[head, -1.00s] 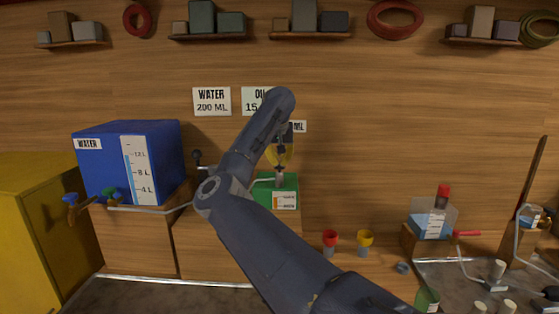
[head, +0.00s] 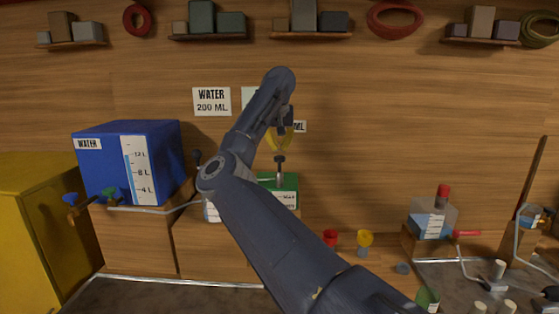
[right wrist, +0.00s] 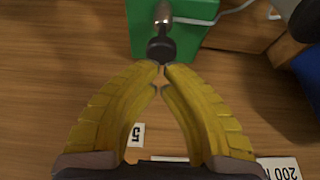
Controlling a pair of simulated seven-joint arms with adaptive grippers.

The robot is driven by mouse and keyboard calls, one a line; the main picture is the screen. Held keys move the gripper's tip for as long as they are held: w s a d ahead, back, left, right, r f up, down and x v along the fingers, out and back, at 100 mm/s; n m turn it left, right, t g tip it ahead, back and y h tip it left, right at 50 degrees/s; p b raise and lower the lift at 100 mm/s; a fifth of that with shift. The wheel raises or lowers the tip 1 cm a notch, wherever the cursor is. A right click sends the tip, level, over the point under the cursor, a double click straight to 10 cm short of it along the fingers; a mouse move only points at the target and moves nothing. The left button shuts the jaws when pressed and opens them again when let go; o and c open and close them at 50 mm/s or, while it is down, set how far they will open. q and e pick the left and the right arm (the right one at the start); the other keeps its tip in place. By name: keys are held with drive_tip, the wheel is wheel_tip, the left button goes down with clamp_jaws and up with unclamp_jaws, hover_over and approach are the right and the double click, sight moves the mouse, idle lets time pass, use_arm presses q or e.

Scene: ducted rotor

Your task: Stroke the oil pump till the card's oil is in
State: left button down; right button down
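The green oil pump box (head: 291,183) sits on a wooden block behind my right arm. A dark knob on a metal rod (head: 280,160) stands upright on its top. The knob also shows in the right wrist view (right wrist: 161,48). My right gripper (head: 280,150) points down just above the knob. Its yellow fingers (right wrist: 162,66) are drawn together at the tips, with nothing seen between them; whether they touch the knob I cannot tell. The oil card (head: 249,97) is mostly hidden by my arm. The gauge label on the box (head: 284,199) is too small to read. My left gripper is out of view.
A blue water tank (head: 107,165) with taps stands left, beside a yellow cabinet (head: 35,215). A red cup (head: 330,238) and a yellow cup (head: 365,239) stand right of the pump.

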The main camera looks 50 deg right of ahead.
sight(279, 158)
drive_tip(key=shift+f, duration=0.2)
idle(0.5)
drive_tip(key=shift+f, duration=2.9)
drive_tip(key=shift+r, duration=3.1)
drive_tip(key=shift+f, duration=0.15)
drive_tip(key=shift+f, duration=3)
drive_tip(key=shift+r, duration=3.15)
